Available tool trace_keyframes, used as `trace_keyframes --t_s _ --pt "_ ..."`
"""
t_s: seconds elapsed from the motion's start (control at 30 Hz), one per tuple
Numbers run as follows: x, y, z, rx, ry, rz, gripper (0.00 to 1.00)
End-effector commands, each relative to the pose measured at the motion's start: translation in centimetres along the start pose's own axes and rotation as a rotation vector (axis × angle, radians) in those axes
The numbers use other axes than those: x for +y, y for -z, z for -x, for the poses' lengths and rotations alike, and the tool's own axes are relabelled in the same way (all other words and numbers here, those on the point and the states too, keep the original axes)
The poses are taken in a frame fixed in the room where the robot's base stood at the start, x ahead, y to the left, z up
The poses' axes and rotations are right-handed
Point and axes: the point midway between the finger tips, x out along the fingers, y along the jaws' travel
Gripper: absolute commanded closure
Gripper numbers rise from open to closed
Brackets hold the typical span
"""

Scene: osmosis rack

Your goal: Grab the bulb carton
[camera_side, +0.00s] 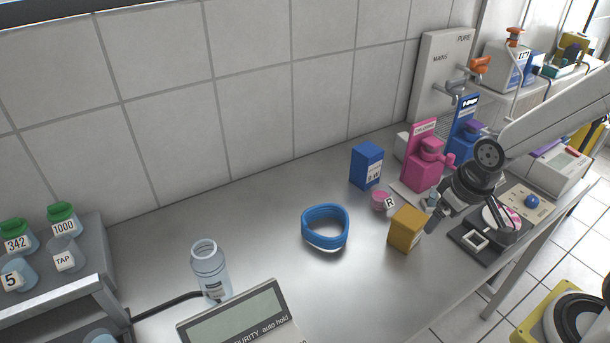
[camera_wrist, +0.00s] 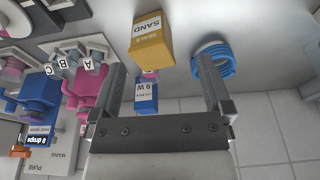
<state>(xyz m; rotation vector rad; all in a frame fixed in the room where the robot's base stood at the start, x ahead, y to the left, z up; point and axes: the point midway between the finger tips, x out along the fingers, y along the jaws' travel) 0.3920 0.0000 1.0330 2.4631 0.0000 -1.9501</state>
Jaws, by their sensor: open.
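The bulb carton (camera_side: 366,167) is a blue box with a white label, standing upright on the steel bench toward the wall. In the wrist view the blue carton (camera_wrist: 146,104) shows between my fingers but farther off, with "9 W" upside down on its label. My gripper (camera_side: 435,216) is open and empty. It hangs above the bench to the right of the carton and nearer the camera, apart from it. The wrist view shows both fingers of my gripper (camera_wrist: 163,68) spread wide.
A yellow box (camera_side: 406,229) marked SAND in the wrist view stands close to my gripper. A pink round piece (camera_side: 380,197) lies near the carton. A pink device (camera_side: 425,165) stands right of it. A blue ring (camera_side: 325,229) lies left; bench left of the carton is clear.

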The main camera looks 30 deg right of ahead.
Motion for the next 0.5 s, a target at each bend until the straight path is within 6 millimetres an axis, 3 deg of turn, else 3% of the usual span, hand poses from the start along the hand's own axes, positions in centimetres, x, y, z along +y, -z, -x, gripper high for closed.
trace_keyframes --t_s 0.27,0.5 --pt "0.5 1.3 -0.5 0.041 -0.009 -0.002 0.0" --pt "2.4 5.8 -2.1 0.198 -0.037 0.004 0.0"
